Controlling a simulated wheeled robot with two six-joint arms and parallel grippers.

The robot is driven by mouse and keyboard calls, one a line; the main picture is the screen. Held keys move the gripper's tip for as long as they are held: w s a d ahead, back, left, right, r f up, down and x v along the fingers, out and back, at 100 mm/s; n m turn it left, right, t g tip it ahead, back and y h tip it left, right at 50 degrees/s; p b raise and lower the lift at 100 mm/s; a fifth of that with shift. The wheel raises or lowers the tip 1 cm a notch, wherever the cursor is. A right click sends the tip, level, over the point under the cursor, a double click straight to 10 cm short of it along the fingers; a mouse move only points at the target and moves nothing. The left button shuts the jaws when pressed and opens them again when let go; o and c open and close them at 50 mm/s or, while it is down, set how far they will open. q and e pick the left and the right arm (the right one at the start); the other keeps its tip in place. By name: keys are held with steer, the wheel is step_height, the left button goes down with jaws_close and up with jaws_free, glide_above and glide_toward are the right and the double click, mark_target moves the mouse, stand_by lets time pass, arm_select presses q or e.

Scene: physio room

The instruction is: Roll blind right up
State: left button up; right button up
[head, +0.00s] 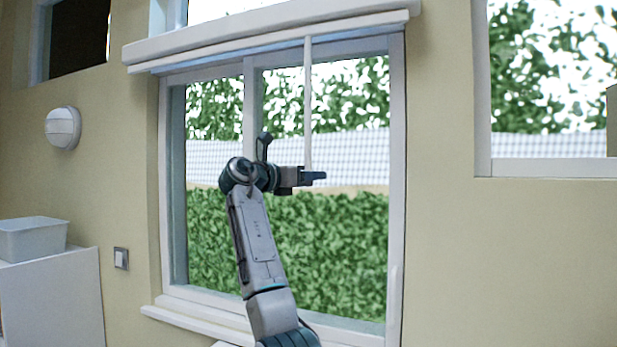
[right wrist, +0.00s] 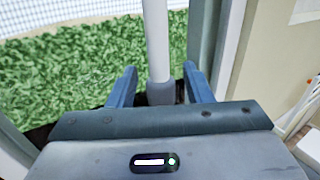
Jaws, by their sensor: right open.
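The blind's white headrail (head: 265,38) spans the top of the middle window. Only a thin bluish strip (head: 225,57) shows under it, and the glass below is uncovered. A slim white rod (head: 308,100) hangs straight down from the headrail's right part to my right gripper (head: 316,178). In the right wrist view the rod (right wrist: 157,40) stands between my two open fingers (right wrist: 160,87), apart from both. It ends low in a thicker grey piece (right wrist: 160,93), partly hidden by the gripper body. My left gripper is not in view.
The window frame's right post (head: 396,200) and the sill (head: 195,322) border the glass near my right arm. A grey bin (head: 32,240) sits on a white cabinet (head: 55,300) at left. A wall lamp (head: 62,128) and a switch (head: 121,258) are on the wall.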

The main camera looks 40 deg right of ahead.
steer(key=shift+a+f, duration=0.15)
steer(key=shift+a, duration=0.2)
steer(key=a+b, duration=0.5)
steer(key=a, duration=0.5)
steer(key=shift+r, duration=0.2)
